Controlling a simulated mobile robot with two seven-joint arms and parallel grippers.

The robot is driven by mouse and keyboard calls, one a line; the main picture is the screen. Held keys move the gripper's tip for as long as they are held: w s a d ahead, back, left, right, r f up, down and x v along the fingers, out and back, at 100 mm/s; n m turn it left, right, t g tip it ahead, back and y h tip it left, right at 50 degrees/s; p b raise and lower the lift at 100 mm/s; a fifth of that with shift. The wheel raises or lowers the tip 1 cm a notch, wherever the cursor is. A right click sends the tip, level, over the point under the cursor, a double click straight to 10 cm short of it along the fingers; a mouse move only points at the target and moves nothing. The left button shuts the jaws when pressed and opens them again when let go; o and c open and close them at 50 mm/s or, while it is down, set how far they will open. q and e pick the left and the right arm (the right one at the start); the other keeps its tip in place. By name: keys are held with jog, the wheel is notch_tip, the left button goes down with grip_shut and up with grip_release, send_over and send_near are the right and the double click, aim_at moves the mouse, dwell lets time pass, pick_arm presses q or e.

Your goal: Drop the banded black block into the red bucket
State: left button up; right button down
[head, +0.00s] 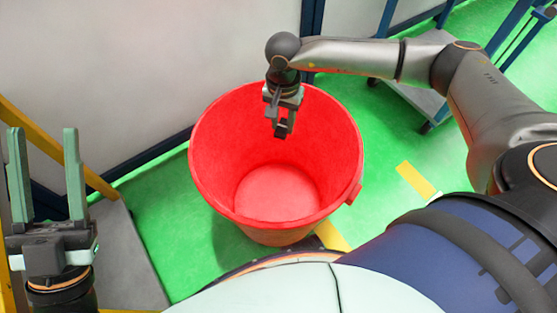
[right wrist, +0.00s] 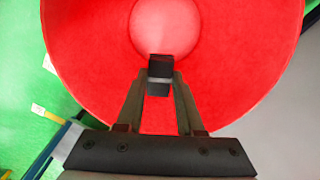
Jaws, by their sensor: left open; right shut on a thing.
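The red bucket (head: 340,140) stands on the green floor in the middle of the head view, its mouth facing up and its inside bare. My right gripper (head: 283,118) hangs over the far part of its mouth, pointing down. It is shut on the banded black block (head: 281,130), a small dark piece at the fingertips. In the right wrist view the block (right wrist: 159,70) shows black with a grey band between the fingertips, with the bucket's inside (right wrist: 95,60) behind it. My left gripper (head: 45,180) is open and empty at the left of the head view, pointing up.
A pale wall (head: 150,60) with a dark blue lower edge stands behind the bucket. A yellow rail (head: 95,180) and a grey plate (head: 130,260) are at the left. A wheeled cart (head: 415,95) stands at the back right.

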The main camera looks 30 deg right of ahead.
jog(key=shift+w+d+f+m+b, duration=0.1)
jog(key=shift+w+f+m+b, duration=0.15)
jog(key=shift+f, duration=0.2)
jog(key=shift+w+d+f+m+b, duration=0.1)
jog(key=shift+w+f+m+b, duration=0.1)
jog(key=shift+f+b, duration=0.15)
pick_arm(q)
jog(key=f+h+b, duration=0.1)
jog(key=s+f+b, duration=0.1)
jog(key=f+m+h+b, duration=0.1)
jog(key=b, duration=0.1)
jog(key=shift+s+d+f+h, duration=0.3)
jog(key=shift+s+f, duration=0.05)
jog(key=shift+f, duration=0.05)
pick_arm(e)
notch_tip(320, 180, down, 6)
jog(key=shift+r, duration=0.1)
jog(key=shift+c, duration=2.3)
grip_release()
notch_tip(320, 180, up, 11)
jog(key=p, duration=0.3)
jog(key=shift+r+p, duration=0.15)
jog(key=shift+p, duration=0.2)
jog(key=shift+r, duration=0.6)
pick_arm(q)
jog(key=shift+m, duration=0.4)
jog(key=r, duration=0.4)
jog(key=shift+a, duration=0.2)
